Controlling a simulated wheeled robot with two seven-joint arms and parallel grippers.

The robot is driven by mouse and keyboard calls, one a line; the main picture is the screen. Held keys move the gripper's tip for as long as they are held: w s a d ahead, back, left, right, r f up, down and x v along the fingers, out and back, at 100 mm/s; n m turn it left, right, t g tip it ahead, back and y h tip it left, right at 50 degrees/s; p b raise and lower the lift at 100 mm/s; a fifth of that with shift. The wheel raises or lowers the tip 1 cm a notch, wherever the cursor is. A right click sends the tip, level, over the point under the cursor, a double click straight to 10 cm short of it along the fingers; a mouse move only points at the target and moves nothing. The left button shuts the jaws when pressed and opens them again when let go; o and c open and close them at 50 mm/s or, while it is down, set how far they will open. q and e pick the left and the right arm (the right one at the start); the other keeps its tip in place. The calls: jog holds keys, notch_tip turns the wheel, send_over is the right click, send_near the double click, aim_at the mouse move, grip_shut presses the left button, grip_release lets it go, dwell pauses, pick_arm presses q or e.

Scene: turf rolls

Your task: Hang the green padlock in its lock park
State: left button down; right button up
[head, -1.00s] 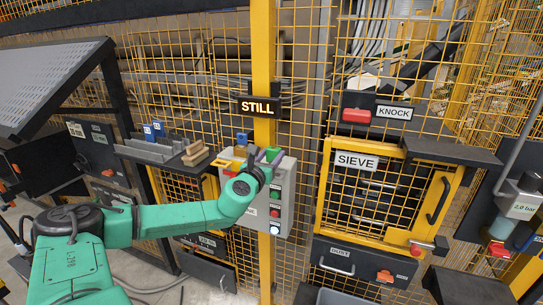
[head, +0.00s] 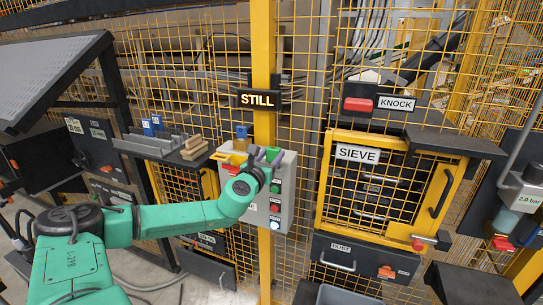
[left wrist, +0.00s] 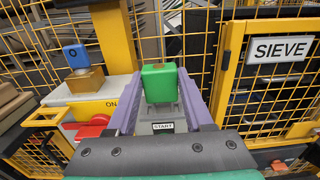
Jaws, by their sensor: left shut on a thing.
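The green padlock (left wrist: 160,84) is upright between the purple fingers of my left gripper (left wrist: 165,105) in the left wrist view. The gripper is shut on it. In the head view my left gripper (head: 263,160) is at the top of the grey control box (head: 283,190), partly hiding the padlock. Below the padlock a START label (left wrist: 163,127) shows. I cannot tell which spot is the green padlock's lock park. My right gripper is not in view.
A red handle (left wrist: 92,127) with a yellow bracket (left wrist: 42,118) is left of the gripper. The yellow post (head: 264,60) stands close behind. The SIEVE door (head: 370,185) is to the right. A shelf with wooden blocks (head: 193,150) is to the left.

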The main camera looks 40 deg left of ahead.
pick_arm(q)
jog(key=shift+f+b, duration=0.8)
jog(key=shift+f, duration=0.1)
jog(key=shift+c, duration=1)
grip_release()
jog(key=p+v, duration=0.3)
jog(key=shift+s+d, duration=0.1)
jog(key=shift+s, duration=0.25)
send_near(272, 160)
jog(key=v, duration=0.5)
jog(key=shift+w, duration=0.1)
